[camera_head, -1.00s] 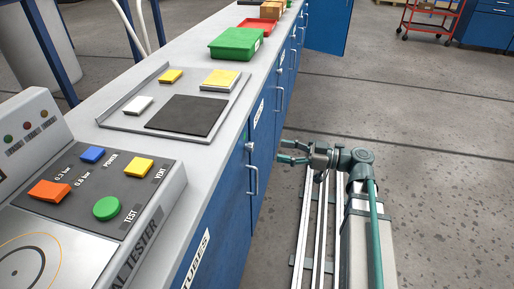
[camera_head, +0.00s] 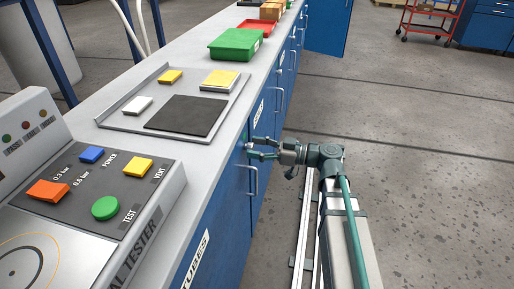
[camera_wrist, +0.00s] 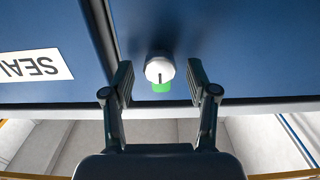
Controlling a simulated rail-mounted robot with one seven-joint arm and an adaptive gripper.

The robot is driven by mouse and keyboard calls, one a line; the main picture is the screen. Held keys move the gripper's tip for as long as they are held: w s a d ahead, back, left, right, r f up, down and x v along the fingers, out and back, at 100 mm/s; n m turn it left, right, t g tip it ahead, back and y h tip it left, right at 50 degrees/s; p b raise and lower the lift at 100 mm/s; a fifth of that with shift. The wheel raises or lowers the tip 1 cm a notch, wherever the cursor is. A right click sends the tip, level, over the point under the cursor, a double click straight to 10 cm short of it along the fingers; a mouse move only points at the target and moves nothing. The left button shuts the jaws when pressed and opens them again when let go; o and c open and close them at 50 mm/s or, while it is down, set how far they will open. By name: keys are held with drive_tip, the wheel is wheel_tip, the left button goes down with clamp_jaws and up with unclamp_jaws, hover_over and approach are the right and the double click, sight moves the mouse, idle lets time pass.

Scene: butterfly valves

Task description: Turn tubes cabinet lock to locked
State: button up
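The tubes cabinet (camera_head: 222,222) is a blue door under the counter, with a white "TUBES" label (camera_head: 196,258). Its lock shows in the wrist view as a round white knob (camera_wrist: 159,66) with a dark slot and a green patch (camera_wrist: 161,87) beside it. My gripper (camera_head: 250,150) is at the upper part of the cabinet front, and its fingertips hide most of the lock in the head view. In the wrist view my gripper (camera_wrist: 160,84) is open, with one finger on each side of the knob and a gap on both sides.
A silver door handle (camera_head: 254,181) stands out just below my gripper. In the wrist view a white "SEAL" label (camera_wrist: 35,66) shows upside down on the neighbouring front. The counter (camera_head: 222,130) runs above the doors. The floor (camera_head: 430,200) to the right is clear.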

clamp_jaws()
drive_tip(key=m+p, duration=0.1)
drive_tip(key=m, duration=0.3)
drive_tip(key=shift+r+m, duration=0.1)
drive_tip(key=shift+m, duration=0.2)
drive_tip(key=m+p, duration=0.2)
drive_tip(key=m, duration=0.2)
drive_tip(key=shift+w+m, duration=0.15)
drive_tip(key=shift+m, duration=0.15)
drive_tip(key=m+p, duration=0.3)
drive_tip(key=m, duration=0.2)
drive_tip(key=shift+f+m+p, duration=0.2)
drive_tip(key=shift+m+p, duration=1.1)
drive_tip(key=shift+m, duration=0.6)
